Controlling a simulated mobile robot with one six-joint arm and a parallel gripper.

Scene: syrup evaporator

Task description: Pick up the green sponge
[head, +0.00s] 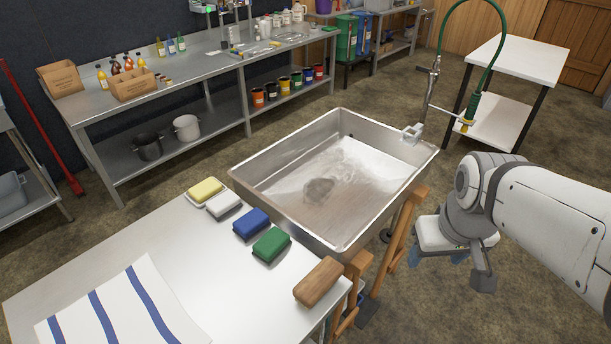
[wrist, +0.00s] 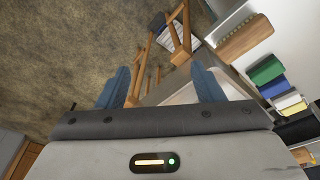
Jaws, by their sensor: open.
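In the head view my gripper (head: 455,254) hangs to the right of the basin, apart from the sponge. Its fingertips are partly hidden there behind my wrist.
A metal basin (head: 255,190) stands behind the table on a wooden frame (head: 404,232). White (head: 224,205) and yellow (head: 205,190) sponges sit left of the blue one. A striped towel (head: 120,310) lies at the table's front left. A faucet with a green hose (head: 473,105) rises at the basin's right corner.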

